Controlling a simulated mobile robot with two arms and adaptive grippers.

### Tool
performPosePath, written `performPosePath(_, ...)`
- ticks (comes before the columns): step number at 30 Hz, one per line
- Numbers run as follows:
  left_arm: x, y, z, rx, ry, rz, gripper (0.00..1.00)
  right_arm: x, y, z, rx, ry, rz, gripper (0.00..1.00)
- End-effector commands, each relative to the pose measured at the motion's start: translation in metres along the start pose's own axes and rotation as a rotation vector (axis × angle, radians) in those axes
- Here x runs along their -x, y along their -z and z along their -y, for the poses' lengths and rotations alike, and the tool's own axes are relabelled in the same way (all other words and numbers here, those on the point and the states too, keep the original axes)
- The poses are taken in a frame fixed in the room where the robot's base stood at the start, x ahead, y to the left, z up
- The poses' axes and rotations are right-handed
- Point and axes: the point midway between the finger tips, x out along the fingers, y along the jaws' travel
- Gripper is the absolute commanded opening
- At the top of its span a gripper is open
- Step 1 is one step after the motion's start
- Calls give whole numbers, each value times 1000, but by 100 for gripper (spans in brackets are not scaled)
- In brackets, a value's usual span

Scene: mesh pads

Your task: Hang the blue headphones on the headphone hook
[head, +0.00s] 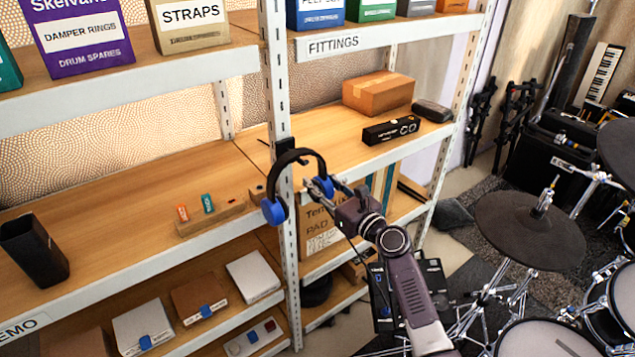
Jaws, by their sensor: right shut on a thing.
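The blue headphones (272,211) have a black headband arching upward and a blue ear cup on the left. They are in front of the white shelf upright between the two shelf bays. My right gripper (321,188) is shut on their right side and hides most of that ear cup. A black block on the upright (284,145), just above the band, looks like the headphone hook. The band's top is near its lower edge; I cannot tell whether they touch. My left gripper is out of view.
A cardboard box (379,93), a black box marked CO (391,130) and a dark pouch (432,111) sit on the right shelf. A black bin (35,250) and a wooden block (210,219) stand on the left shelf. A drum kit with a cymbal (530,236) fills the right.

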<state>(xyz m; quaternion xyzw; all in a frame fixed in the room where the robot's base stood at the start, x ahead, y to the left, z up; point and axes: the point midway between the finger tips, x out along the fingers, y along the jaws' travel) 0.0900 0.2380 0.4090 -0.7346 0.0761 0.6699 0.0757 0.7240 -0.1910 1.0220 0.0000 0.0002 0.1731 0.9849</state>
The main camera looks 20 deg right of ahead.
Motion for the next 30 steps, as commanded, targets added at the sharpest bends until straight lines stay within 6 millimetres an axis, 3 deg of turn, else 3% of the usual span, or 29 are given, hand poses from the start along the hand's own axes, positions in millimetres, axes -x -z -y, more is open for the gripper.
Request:
performPosePath(11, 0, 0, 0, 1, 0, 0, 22, 0, -1, 0, -1, 0, 1, 0)
performPosePath(12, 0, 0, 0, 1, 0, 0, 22, 0, -1, 0, -1, 0, 1, 36)
performPosePath(16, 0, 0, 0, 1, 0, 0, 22, 0, 0, 0, 0, 0, 1, 50)
performPosePath(26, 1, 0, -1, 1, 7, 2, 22, 2, 1, 0, 0, 0, -2, 52)
performPosePath(30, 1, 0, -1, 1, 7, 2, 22, 16, 2, 0, 0, 0, -3, 52)
